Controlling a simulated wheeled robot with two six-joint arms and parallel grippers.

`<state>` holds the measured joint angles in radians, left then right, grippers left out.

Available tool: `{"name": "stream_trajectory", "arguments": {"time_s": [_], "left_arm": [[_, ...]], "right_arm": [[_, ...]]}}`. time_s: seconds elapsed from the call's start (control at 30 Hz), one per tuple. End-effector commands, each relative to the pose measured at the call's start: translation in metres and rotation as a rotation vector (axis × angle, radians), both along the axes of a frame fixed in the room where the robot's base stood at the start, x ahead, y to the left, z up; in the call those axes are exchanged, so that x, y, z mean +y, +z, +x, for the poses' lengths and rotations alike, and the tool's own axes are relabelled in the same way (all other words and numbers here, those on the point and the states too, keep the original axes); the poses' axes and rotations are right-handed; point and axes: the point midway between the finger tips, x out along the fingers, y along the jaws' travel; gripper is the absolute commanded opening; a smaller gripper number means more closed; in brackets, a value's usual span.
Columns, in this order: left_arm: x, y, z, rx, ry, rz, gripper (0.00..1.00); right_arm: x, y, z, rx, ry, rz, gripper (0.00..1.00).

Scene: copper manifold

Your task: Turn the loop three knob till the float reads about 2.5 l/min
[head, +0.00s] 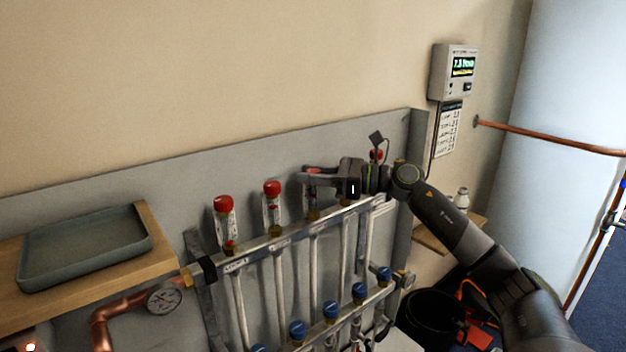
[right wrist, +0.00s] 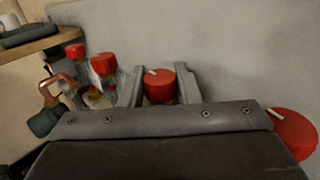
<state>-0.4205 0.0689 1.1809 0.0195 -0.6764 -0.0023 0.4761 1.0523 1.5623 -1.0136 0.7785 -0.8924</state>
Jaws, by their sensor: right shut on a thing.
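The manifold's upper bar (head: 285,240) carries a row of clear flow tubes with red knobs on top. The first knob (head: 223,202) and second knob (head: 271,187) stand free at the left. My right gripper (head: 310,183) reaches in from the right and is shut on the third red knob (right wrist: 160,86), which sits between its two fingers in the right wrist view. In the head view the fingers hide most of this knob and its tube. A fourth red knob (right wrist: 293,130) is beside the gripper. The float's reading is too small to tell. My left gripper is not in view.
A grey wall display (head: 454,72) with a lit screen hangs at the upper right. Blue valve caps (head: 331,309) line the lower bar. A grey tray (head: 85,247) rests on a wooden shelf at the left, above a pressure gauge (head: 164,299). A black bucket (head: 432,318) stands low right.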

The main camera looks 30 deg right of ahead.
Motion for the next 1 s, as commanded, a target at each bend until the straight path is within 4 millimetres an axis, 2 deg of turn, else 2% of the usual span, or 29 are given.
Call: {"name": "stream_trajectory", "arguments": {"time_s": [0.4, 0.43, 0.57, 1.0], "left_arm": [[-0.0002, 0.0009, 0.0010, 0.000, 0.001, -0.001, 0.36], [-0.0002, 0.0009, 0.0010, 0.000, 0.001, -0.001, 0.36], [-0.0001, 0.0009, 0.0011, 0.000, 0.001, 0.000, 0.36], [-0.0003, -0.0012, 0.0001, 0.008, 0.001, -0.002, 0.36]], "right_arm": [[-0.0004, 0.0010, 0.0003, -0.002, 0.001, 0.001, 0.07], [-0.0004, 0.0010, 0.0003, -0.002, 0.001, 0.001, 0.31], [-0.0004, 0.0007, 0.0002, -0.001, 0.001, 0.001, 0.48], [-0.0058, -0.0015, -0.0051, 0.001, 0.001, -0.001, 0.50]]}}
